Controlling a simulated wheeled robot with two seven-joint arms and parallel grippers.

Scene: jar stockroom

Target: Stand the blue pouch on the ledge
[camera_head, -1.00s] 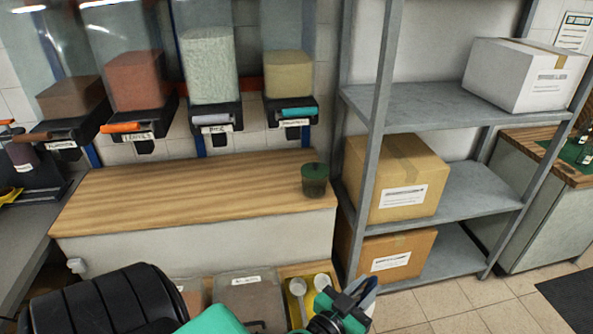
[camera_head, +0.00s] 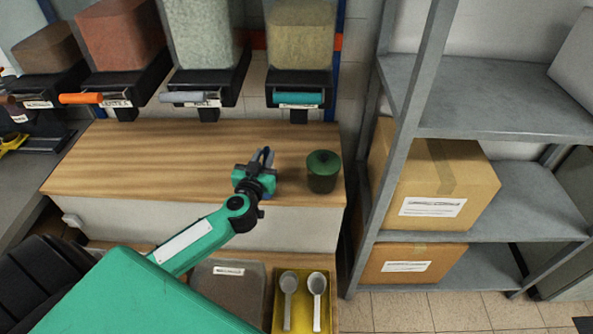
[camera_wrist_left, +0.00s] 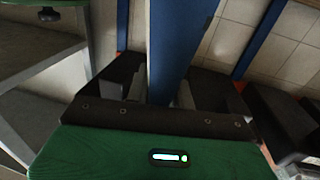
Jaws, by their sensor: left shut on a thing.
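The ledge is the long wooden top (camera_head: 150,160) below the dispensers. My left gripper (camera_head: 265,158) is over its front right part, reaching in from the lower left. My right gripper is not in view.
Dispensers with an orange handle (camera_head: 81,98) and a teal handle (camera_head: 298,99) hang above the back edge. A grey shelf with boxes (camera_head: 440,185) stands right. The ledge's left part is clear.

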